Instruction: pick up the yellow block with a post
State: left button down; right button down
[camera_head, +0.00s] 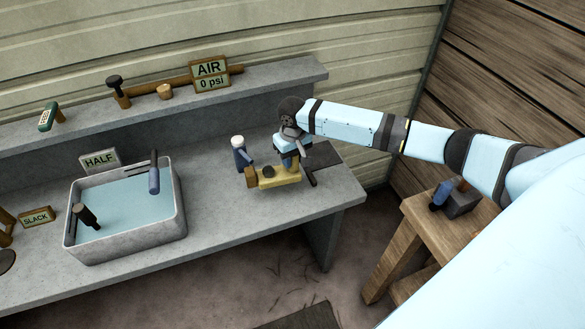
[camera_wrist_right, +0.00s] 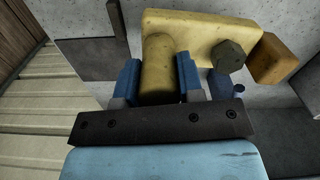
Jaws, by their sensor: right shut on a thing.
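The yellow block (camera_head: 279,178) is at the right part of the grey bench, with a dark round knob on it. In the right wrist view the yellow block (camera_wrist_right: 200,28) shows its thick yellow post (camera_wrist_right: 158,68) and a dark hex knob (camera_wrist_right: 231,56). My right gripper (camera_head: 289,160) comes down over the block. In the right wrist view its blue fingers (camera_wrist_right: 158,82) are on both sides of the post and shut on it. I cannot tell whether the block touches the bench. My left gripper is not in view.
A blue bottle with a white cap (camera_head: 239,154) and a brown wooden block (camera_head: 250,178) are close to the yellow block's left. A basin of water (camera_head: 178,225) stands further left. A dark flat plate (camera_head: 325,160) lies to the right. A wooden stool (camera_head: 425,235) stands at the right.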

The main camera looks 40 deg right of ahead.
notch_tip(320, 180, up, 14)
dwell(0.3)
jog(key=c, duration=1.4)
grip_release()
grip_shut()
